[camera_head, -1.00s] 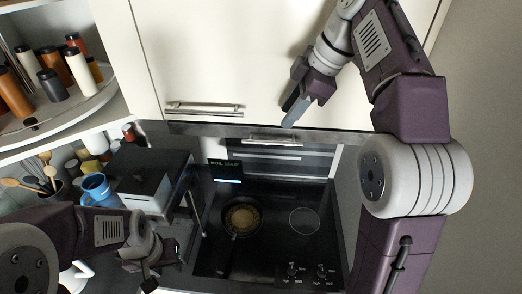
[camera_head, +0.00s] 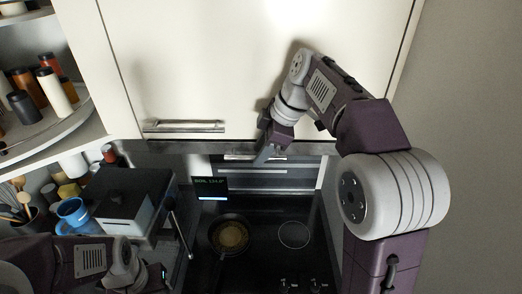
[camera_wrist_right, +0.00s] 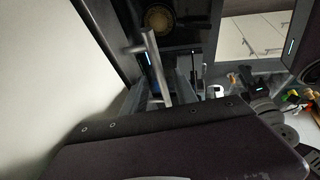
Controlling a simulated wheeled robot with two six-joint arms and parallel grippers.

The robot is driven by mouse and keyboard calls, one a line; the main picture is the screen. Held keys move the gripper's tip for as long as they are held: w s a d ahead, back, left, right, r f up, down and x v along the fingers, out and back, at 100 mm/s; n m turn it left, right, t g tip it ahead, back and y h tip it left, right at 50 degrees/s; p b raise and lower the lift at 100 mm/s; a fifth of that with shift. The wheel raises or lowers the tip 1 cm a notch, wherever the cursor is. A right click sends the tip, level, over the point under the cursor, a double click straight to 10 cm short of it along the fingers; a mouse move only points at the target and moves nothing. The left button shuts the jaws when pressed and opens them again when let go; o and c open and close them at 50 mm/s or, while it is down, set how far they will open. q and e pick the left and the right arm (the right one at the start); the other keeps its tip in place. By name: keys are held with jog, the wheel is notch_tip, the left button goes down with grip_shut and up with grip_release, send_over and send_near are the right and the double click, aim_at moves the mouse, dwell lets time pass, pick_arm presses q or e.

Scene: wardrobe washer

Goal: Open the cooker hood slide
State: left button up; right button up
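The cooker hood slide (camera_head: 265,172) is a grey strip under the white cabinet, above the cooktop. Its metal bar handle (camera_head: 233,157) is partly hidden behind my right gripper (camera_head: 265,153). The fingertips are at or very close to the handle; I cannot tell whether they touch it. In the right wrist view a metal bar (camera_wrist_right: 158,70) stands just beyond the dark gripper body, and no fingers show clearly. The finger gap is not clear in either view. My left gripper (camera_head: 148,280) is low at the left, well away from the hood, its fingers unclear.
The white cabinet door (camera_head: 235,70) with its own bar handle (camera_head: 184,126) is above the hood. Below is the black cooktop (camera_head: 265,262) with a pan (camera_head: 230,236).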

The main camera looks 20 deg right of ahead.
grip_shut()
dwell(1.3)
